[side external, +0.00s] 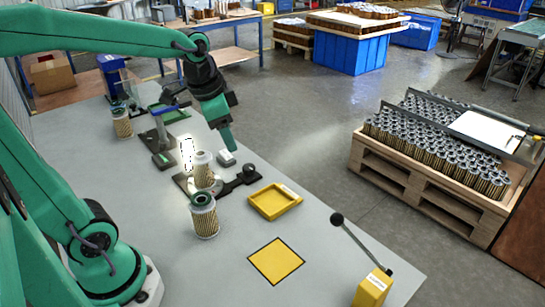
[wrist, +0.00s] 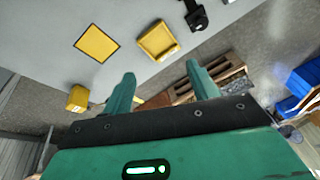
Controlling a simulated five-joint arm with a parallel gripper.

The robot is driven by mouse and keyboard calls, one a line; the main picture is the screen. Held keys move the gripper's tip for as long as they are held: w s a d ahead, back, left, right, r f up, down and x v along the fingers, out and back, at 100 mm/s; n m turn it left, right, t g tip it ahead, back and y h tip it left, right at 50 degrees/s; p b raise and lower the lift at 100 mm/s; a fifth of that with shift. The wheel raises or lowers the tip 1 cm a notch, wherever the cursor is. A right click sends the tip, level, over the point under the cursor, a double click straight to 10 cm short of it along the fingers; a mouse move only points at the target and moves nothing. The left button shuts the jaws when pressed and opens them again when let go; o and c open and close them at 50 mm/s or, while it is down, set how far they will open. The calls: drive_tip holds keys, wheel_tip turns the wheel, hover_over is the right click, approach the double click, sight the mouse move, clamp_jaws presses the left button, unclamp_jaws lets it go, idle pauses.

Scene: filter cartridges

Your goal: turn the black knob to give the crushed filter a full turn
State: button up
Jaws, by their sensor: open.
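In the side external view a tan pleated filter (side external: 203,172) stands upright on a dark fixture. The fixture runs right to a black knob (side external: 250,172) at its end. Whether this filter is crushed is too small to tell. My gripper (side external: 229,142) is above and behind the knob, pointing down and touching nothing that I can see. In the wrist view my gripper (wrist: 160,82) has its two green fingers wide apart with nothing between them. A black part that looks like the knob (wrist: 195,16) is at that view's top edge, beyond the fingers.
A green-topped filter (side external: 205,219) stands in front of the fixture; another filter (side external: 122,124) is at the far left. A yellow tray (side external: 270,211), a yellow square (side external: 276,261) and a ball-ended lever (side external: 338,220) are to the right.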

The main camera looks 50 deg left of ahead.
drive_tip(key=w+a+f+m+g, duration=0.2)
drive_tip(key=w+a+f+m, duration=0.25)
drive_tip(key=w, duration=0.35)
drive_tip(key=m+g, duration=0.2)
drive_tip(key=m, duration=0.2)
hover_over(249, 167)
drive_tip(key=shift+n, duration=0.25)
wheel_tip(249, 167, down, 10)
drive_tip(key=shift+w+a+r, duration=0.15)
drive_tip(key=shift+r, duration=0.1)
drive_tip(key=shift+f, duration=0.1)
drive_tip(key=shift+f, duration=3.9)
drive_tip(key=c, duration=1)
